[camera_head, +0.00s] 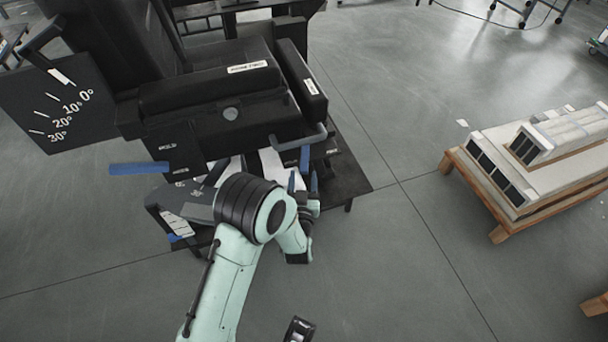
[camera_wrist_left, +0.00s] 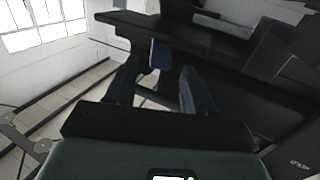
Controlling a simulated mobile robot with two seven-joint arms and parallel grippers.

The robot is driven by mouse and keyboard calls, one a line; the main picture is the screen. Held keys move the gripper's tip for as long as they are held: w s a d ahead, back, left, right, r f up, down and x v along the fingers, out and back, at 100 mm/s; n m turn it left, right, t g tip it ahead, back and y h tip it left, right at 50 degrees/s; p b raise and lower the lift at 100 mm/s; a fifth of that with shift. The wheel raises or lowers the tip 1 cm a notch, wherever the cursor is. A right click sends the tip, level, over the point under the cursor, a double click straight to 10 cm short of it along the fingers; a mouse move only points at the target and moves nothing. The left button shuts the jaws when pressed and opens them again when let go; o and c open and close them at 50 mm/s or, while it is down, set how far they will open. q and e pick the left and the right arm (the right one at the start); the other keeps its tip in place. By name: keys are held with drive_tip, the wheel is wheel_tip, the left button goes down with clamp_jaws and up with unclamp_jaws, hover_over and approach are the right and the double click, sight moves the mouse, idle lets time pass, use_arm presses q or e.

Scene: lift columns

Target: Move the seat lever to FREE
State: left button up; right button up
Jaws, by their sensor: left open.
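The seat unit (camera_head: 205,110) is a black block at the upper left. A blue lever (camera_head: 139,168) sticks out to the left beside a panel with a small HOLD label (camera_head: 167,147); the lower label is too small to read. A second blue lever (camera_head: 305,160) hangs at the seat's right front, below a grey bar. My left gripper (camera_head: 303,184) is open just below it, fingers upward. In the left wrist view a blue lever end (camera_wrist_left: 160,53) shows between and beyond the open fingers of my left gripper (camera_wrist_left: 158,76); I see no clear contact.
An angle board (camera_head: 60,108) with degree marks stands at the left. A dark platform (camera_head: 345,178) lies under the seat. A wooden pallet with boxed goods (camera_head: 450,160) stands at the right. The floor between seat and pallet is clear.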

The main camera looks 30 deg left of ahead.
sight(305, 155)
use_arm(q)
drive_tip(key=shift+x, duration=1.05)
clamp_jaws()
drive_tip(key=shift+d, duration=0.1)
